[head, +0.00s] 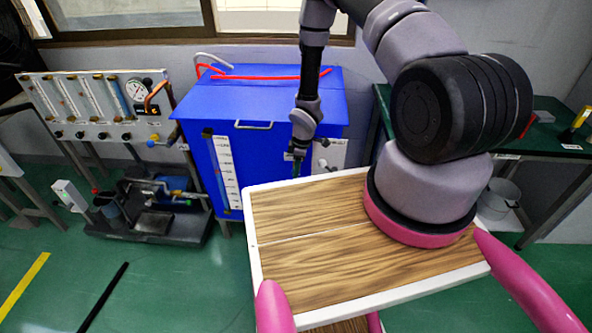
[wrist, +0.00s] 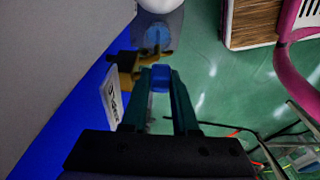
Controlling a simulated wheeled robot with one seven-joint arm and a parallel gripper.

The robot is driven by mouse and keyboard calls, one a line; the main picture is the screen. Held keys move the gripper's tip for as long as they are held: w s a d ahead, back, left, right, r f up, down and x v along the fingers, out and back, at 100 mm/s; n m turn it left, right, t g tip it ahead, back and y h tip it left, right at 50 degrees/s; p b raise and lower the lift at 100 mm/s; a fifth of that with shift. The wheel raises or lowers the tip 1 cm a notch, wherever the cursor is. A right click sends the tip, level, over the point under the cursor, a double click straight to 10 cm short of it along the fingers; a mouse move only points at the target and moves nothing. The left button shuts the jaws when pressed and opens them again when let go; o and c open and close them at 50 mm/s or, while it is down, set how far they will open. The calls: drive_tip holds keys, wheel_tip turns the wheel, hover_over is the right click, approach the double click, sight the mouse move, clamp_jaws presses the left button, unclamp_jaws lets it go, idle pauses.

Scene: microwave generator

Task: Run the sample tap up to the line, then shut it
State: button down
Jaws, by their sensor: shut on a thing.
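My gripper (head: 297,167) is at the lower right front of the blue tank (head: 262,110). In the wrist view its two dark teal fingers (wrist: 160,84) are shut on a small blue handle (wrist: 160,76). The handle sits next to a brass tap (wrist: 124,63) on the tank side. A white label (wrist: 111,95) hangs beside the tap; its text is hard to read. A grey rounded thing with a blue face (wrist: 156,35) lies just past the fingertips; I cannot tell if it is a vessel. No fill line or flow of water can be made out.
A scale gauge (head: 222,168) runs down the tank front. A panel with flow tubes (head: 92,105) and a pump stand (head: 150,215) are at left. A green bench (head: 555,140) is at right, with a pale bucket (head: 499,198) beneath.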

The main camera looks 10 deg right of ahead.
drive_tip(key=c, duration=1)
unclamp_jaws()
drive_tip(key=shift+o, duration=0.2)
wheel_tip(320, 180, up, 11)
drive_tip(key=d, duration=0.1)
drive_tip(key=shift+s+d+f, duration=0.15)
drive_tip(key=shift+s+d, duration=0.05)
drive_tip(key=shift+s, duration=0.05)
